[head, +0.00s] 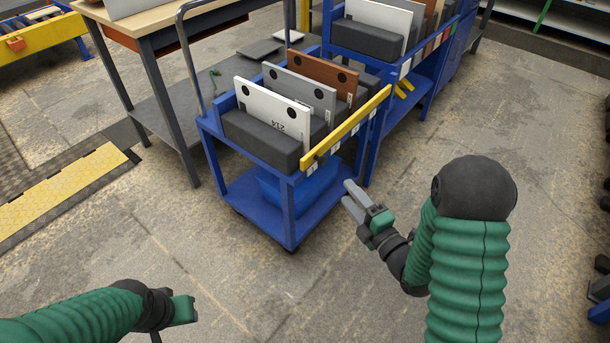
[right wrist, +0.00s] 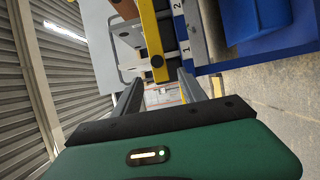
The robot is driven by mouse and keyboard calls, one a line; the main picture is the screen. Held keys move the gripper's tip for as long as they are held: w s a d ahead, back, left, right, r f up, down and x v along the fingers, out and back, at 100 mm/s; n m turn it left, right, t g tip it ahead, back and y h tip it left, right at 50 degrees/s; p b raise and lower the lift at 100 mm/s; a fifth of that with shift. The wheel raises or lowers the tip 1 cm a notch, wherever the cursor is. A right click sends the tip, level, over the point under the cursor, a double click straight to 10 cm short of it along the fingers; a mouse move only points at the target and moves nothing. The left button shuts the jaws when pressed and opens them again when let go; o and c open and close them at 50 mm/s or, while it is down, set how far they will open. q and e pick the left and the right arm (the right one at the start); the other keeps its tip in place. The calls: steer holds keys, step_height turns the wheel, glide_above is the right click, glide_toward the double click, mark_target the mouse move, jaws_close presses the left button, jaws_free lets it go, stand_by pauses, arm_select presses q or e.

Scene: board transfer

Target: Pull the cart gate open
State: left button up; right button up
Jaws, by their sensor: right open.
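The blue cart (head: 290,205) stands in the middle of the head view. Its gate is a yellow bar (head: 345,130) along the cart's right side, at the top. The bar looks closed across the ends of the board slots. My right gripper (head: 347,194) is open and empty, in front of the cart's right side and apart from the bar. In the right wrist view, the yellow bar (right wrist: 154,45) appears beyond and between the spread fingers (right wrist: 163,92). My left gripper (head: 182,311) is low at the left, far from the cart; its fingers are mostly hidden.
White, grey and brown boards stand in dark blocks (head: 260,140) on the cart. A blue bin (head: 290,193) sits on its lower shelf. A workbench (head: 150,25) is at left, another blue cart (head: 400,110) behind.

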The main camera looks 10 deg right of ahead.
mark_target(317, 156)
steer(key=b+x, duration=0.4)
steer(key=x, duration=1.1)
steer(key=shift+w+a+r, duration=0.1)
steer(key=shift+w+a, duration=0.2)
steer(key=shift+w, duration=0.05)
steer(key=shift+w+a+r, duration=0.1)
steer(key=shift+w, duration=0.35)
jaws_close()
steer(key=shift+s, duration=0.1)
